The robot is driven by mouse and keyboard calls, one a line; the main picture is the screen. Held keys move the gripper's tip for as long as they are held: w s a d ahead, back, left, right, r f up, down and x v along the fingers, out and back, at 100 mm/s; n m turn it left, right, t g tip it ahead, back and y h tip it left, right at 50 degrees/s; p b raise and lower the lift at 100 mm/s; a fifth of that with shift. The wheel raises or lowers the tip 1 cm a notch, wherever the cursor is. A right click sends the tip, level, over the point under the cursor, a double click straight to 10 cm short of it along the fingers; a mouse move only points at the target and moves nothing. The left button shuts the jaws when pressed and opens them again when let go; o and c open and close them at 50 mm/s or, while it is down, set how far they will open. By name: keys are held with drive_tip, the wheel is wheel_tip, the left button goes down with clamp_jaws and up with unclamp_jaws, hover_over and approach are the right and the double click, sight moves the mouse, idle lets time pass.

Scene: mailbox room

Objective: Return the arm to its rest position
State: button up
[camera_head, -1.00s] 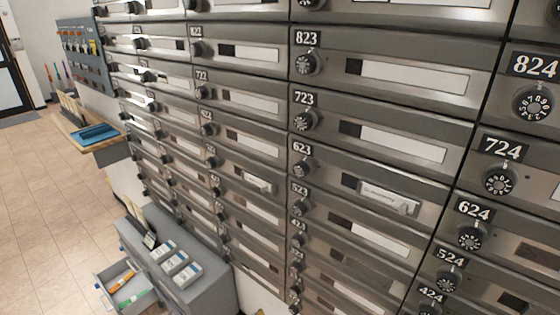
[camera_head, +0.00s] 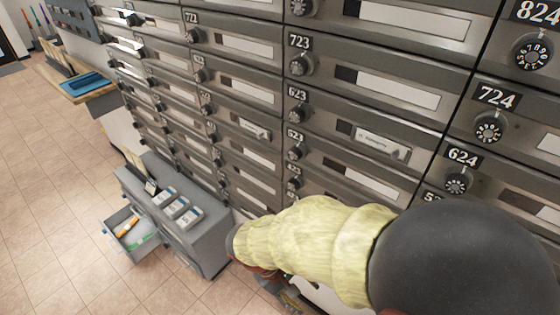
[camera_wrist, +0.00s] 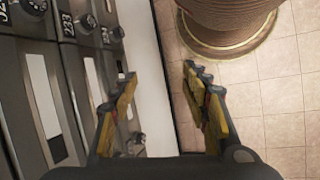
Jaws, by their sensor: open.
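My arm, with a pale yellow sleeve and a dark rounded link, reaches across the lower right of the head view. My gripper (camera_wrist: 160,95) shows in the wrist view with its two yellow-and-grey fingers apart and nothing between them. In the head view only a small part of it shows low down, below the sleeve. In the wrist view it is beside the lower mailbox wall (camera_wrist: 62,75), over the gap between the wall and the floor.
The mailbox wall (camera_head: 340,113) fills the right. A grey cabinet (camera_head: 215,243) with an open drawer (camera_head: 140,240) stands at its foot. A shelf with a blue tray (camera_head: 86,83) is at left. A round ribbed object (camera_wrist: 228,22) stands on the tiled floor (camera_wrist: 270,110).

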drive_tip(key=s+d+r+m+t+y+p, duration=0.1)
drive_tip(key=d+r, duration=0.3)
drive_tip(key=r, duration=0.5)
drive_tip(key=s+d+r+m+t+y+p, duration=0.1)
drive_tip(key=d+r+m+t+y+p, duration=0.1)
drive_tip(key=r, duration=0.7)
drive_tip(key=s+d+r+m+t+y+p, duration=0.1)
drive_tip(key=d+r+m+t+y, duration=0.1)
drive_tip(key=d+r, duration=0.5)
wheel_tip(320, 180, up, 3)
drive_tip(key=m+t, duration=0.1)
drive_tip(key=m, duration=0.1)
drive_tip(key=shift+f+m+y, duration=0.2)
drive_tip(key=shift+m+y, duration=0.1)
drive_tip(key=shift+m, duration=0.1)
drive_tip(key=shift+w, duration=0.1)
drive_tip(key=shift+c, duration=1.1)
